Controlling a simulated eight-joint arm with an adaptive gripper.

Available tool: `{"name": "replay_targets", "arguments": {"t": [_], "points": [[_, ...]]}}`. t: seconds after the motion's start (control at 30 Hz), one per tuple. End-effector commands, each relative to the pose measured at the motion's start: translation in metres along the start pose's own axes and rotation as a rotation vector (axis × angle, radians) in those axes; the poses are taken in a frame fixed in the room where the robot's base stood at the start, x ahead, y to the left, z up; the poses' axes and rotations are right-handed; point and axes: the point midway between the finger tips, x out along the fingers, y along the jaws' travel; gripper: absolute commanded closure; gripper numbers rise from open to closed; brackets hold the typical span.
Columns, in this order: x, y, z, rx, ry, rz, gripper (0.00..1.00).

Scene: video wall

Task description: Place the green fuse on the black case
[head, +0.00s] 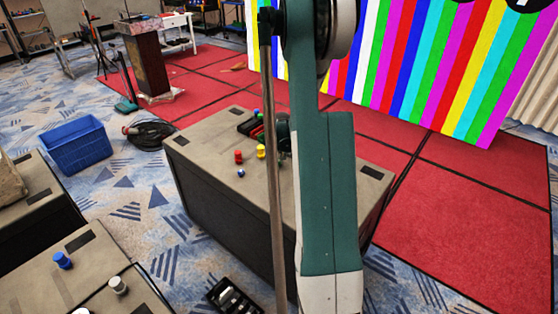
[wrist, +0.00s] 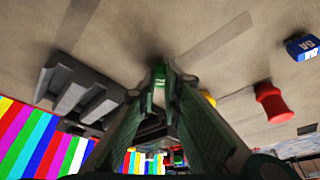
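My gripper (wrist: 160,88) points down at the grey top of a large black-sided box. The green fuse (wrist: 159,76) stands between its fingertips in the wrist view; whether the fingers touch it is unclear. In the head view my arm hides most of the gripper and the green fuse. The black case (wrist: 65,88), a dark compartmented tray, lies left of the fingers in the wrist view.
On the same box are a red fuse (head: 238,157), a yellow fuse (head: 261,151) and a blue one (head: 241,173). In the wrist view the yellow (wrist: 208,97) is close to the right finger; the red (wrist: 272,102) is farther right. A striped video wall (head: 400,70) stands behind.

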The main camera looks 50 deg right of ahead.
Motion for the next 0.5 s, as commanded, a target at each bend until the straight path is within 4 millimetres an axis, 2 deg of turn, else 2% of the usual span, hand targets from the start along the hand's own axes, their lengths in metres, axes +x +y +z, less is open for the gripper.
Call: {"name": "replay_targets", "arguments": {"t": [0.03,0.13,0.5], "points": [[0.0014,0.0,0.0005,0.0,0.0,0.0,0.9],[0.0007,0.0,0.0002,0.0,0.0,0.0,0.76],[0.0,0.0,0.0,0.0,0.0,0.0,0.76]]}}
